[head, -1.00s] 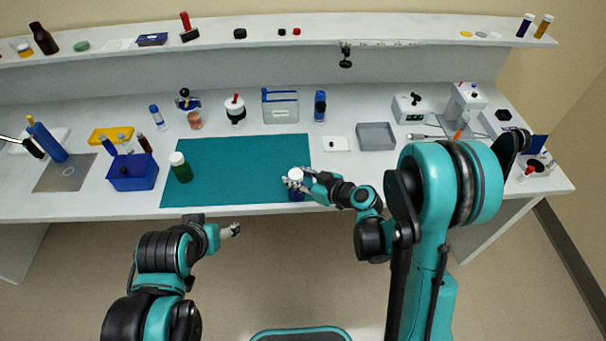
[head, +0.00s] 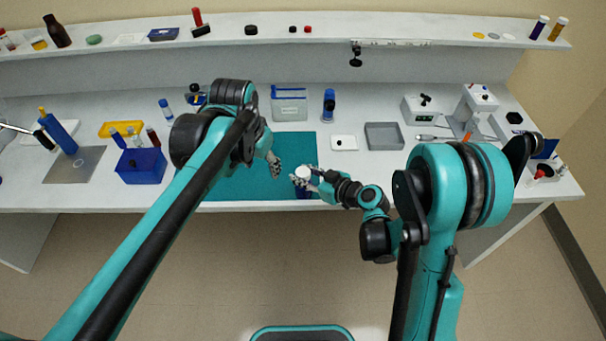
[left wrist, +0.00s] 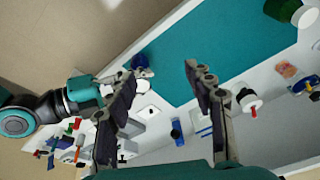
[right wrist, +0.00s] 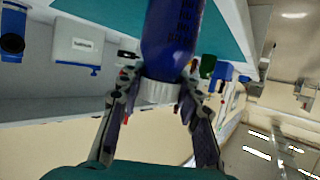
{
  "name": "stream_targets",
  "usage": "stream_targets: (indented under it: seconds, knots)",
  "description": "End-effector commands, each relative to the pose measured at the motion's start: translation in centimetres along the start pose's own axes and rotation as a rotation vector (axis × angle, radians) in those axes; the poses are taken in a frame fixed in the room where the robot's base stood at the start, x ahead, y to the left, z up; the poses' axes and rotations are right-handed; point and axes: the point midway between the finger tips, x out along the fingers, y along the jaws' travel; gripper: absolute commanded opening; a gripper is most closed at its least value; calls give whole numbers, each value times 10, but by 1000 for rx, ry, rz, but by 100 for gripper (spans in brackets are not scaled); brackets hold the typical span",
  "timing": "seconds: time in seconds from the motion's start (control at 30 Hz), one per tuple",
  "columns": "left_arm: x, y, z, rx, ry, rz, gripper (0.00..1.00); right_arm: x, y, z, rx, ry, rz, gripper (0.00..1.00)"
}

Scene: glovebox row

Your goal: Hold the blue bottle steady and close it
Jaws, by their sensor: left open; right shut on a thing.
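The blue bottle (head: 304,193) stands upright at the front right corner of the teal mat (head: 225,187). Its white cap (head: 303,172) sits at its top. My right gripper (right wrist: 158,90) is shut on the cap, with fingers on either side of it. In the right wrist view the blue bottle (right wrist: 172,35) meets the cap; I cannot tell how tight it is. My left gripper (head: 275,165) is open and empty above the mat, left of and behind the bottle. In the left wrist view, the blue bottle (left wrist: 141,61) lies beyond the open fingers (left wrist: 163,78).
A green bottle (left wrist: 284,9) stands on the mat, hidden in the head view by my left arm. A blue bin (head: 141,167) is left of the mat. A white scale-like pad (head: 343,143) and grey tray (head: 384,136) lie to the right. Mat around the bottle is clear.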

Motion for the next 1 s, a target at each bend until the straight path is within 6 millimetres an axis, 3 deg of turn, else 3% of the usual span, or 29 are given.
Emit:
stream_targets:
  seconds: [0.03, 0.2, 0.4, 0.6, 1.0]
  knots:
    - [6, 6, -17, 39, -28, 13, 53, 0, 0, 0, 0, 0, 0, 0]
    - [27, 26, -60, 167, -122, 57, 53, 0, 0, 0, 0, 0, 0, 0]
    - [52, 47, -92, 278, -204, 96, 53, 0, 0, 0, 0, 0, 0, 0]
    - [64, 57, -103, 326, -239, 113, 53, 0, 0, 0, 0, 0, 0, 0]
    - [66, 58, -104, 329, -242, 115, 53, 0, 0, 0, 0, 0, 0, 0]
